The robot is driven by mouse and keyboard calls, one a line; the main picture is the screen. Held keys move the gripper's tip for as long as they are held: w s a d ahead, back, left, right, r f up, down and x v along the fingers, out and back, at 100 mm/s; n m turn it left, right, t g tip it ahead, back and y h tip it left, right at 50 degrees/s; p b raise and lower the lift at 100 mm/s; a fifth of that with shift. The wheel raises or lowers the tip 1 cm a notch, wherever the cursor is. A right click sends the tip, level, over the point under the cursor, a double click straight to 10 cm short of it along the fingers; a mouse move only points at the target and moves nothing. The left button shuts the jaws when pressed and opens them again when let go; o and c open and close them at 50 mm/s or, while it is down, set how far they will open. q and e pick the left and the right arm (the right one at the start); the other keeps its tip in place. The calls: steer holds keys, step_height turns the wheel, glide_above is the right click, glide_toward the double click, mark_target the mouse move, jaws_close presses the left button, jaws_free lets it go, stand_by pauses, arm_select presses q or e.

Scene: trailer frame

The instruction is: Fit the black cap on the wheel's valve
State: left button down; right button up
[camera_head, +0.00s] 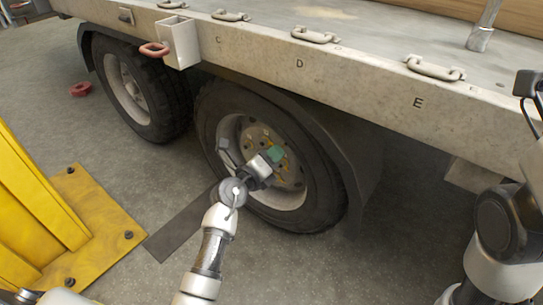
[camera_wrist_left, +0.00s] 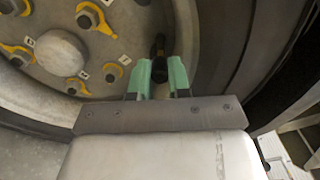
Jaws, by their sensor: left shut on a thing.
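The wheel (camera_head: 325,190) has a black tyre, a grey rim and a hub with yellow pointers on its nuts; the hub also shows in the wrist view (camera_wrist_left: 62,52). My left gripper (camera_head: 275,154) is in front of the rim. Its green fingers (camera_wrist_left: 160,66) are shut on the small black cap (camera_wrist_left: 158,46), which sticks out past the fingertips towards the rim. I cannot make out the valve apart from the cap, nor tell whether they touch. My right arm is at the right edge of the head view; its gripper does not show.
The trailer bed edge (camera_head: 345,75) with metal rings runs above the wheels. A second wheel (camera_head: 135,90) stands to the left. A yellow post base (camera_head: 95,215) is bolted to the floor at left. The rim's inner wall is close to the fingers.

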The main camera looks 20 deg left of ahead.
arm_select(q)
steer(key=shift+x, duration=0.75)
steer(key=shift+w+d, duration=0.15)
steer(key=shift+w, duration=0.1)
steer(key=c, duration=1)
jaws_free()
steer(key=shift+r, duration=0.1)
steer(key=shift+c, duration=1)
steer(key=shift+d+r, duration=0.1)
